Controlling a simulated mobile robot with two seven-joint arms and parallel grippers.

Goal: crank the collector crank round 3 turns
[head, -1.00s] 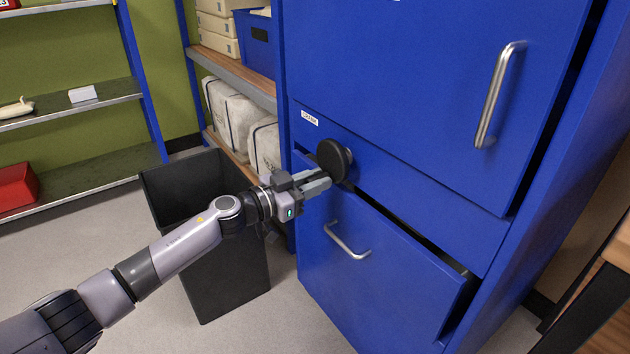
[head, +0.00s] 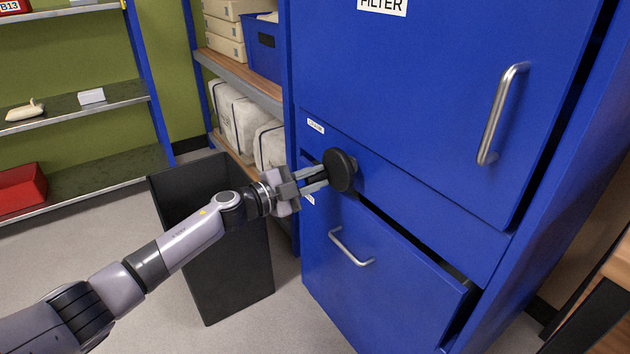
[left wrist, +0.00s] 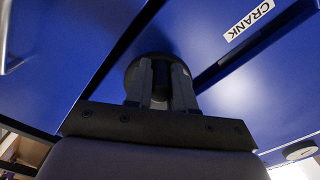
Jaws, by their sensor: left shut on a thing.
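The collector crank shows as a round black disc (head: 341,170) on the front of the blue collector cabinet (head: 430,205), beside a white label. My left gripper (head: 322,179) reaches it from the left, with its fingertips at the disc. In the left wrist view the two fingers (left wrist: 161,85) are shut around a dark knob or grip in front of the black disc (left wrist: 140,68). The CRANK label (left wrist: 249,20) is at the upper right there. The gripped part is mostly hidden by the fingers. My right gripper is not in view.
A black bin (head: 225,260) stands under my left forearm. The lower drawer (head: 375,265) with a metal handle is slightly ajar below the crank. The upper door has a long handle (head: 502,113). Shelves with wrapped blocks (head: 240,125) stand behind, left of the cabinet.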

